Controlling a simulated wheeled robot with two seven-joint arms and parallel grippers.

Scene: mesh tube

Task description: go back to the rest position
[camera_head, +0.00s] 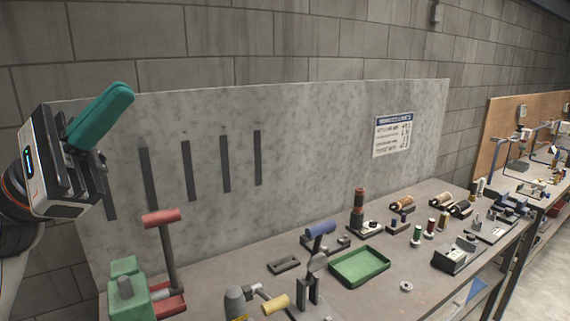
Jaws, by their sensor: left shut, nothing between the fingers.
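My left gripper (100,116) is raised at the left of the head view, in front of the grey back panel (310,125). Its teal fingers are shut together with nothing between them, pointing up and to the right. It is well above the workbench (225,289) and touches nothing that I can see. My right gripper is not in view.
Below my left gripper stand a green tool with a red-handled lever (163,218) and a yellow-handled device (275,304). A green tray (360,266), several spools and small devices stand further right. A second bench (535,186) continues at the right. The air before the panel is clear.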

